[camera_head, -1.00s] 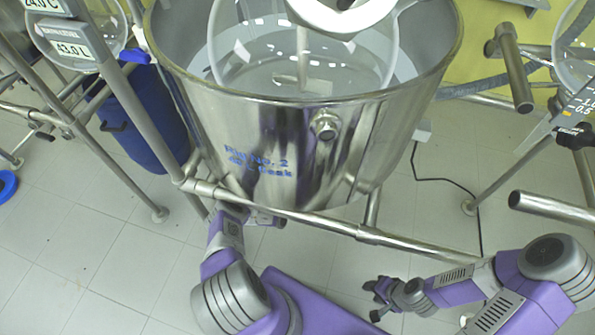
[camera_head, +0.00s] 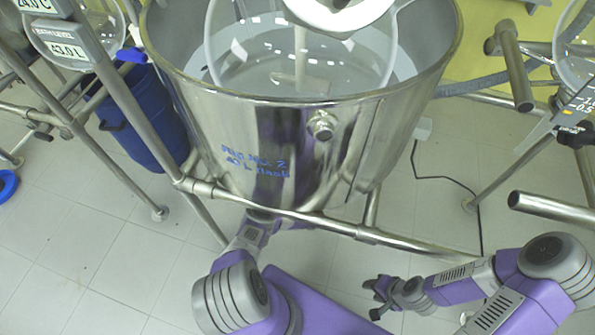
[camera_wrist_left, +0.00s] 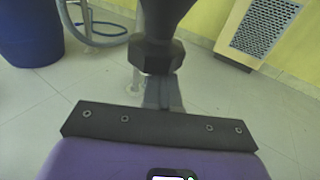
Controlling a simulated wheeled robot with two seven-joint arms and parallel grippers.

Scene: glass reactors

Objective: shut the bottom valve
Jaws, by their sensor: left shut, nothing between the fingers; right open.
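A black faceted part (camera_wrist_left: 158,55) hangs from above in the left wrist view; it looks like part of the bottom valve, but I cannot tell its setting. My left gripper (camera_wrist_left: 161,82) is shut and empty, its grey fingers right below or against that part; contact is unclear. In the head view the left gripper is hidden under the steel vessel (camera_head: 250,130), and the valve is hidden there too. My right gripper (camera_head: 376,299) is open and empty, low over the floor, away from the vessel.
A steel frame rail (camera_head: 330,226) crosses in front of the vessel, close above my left wrist. A blue bin (camera_head: 150,125) stands at left, also in the left wrist view (camera_wrist_left: 28,30). A frame leg (camera_head: 130,100) stands left. Tiled floor is clear in front.

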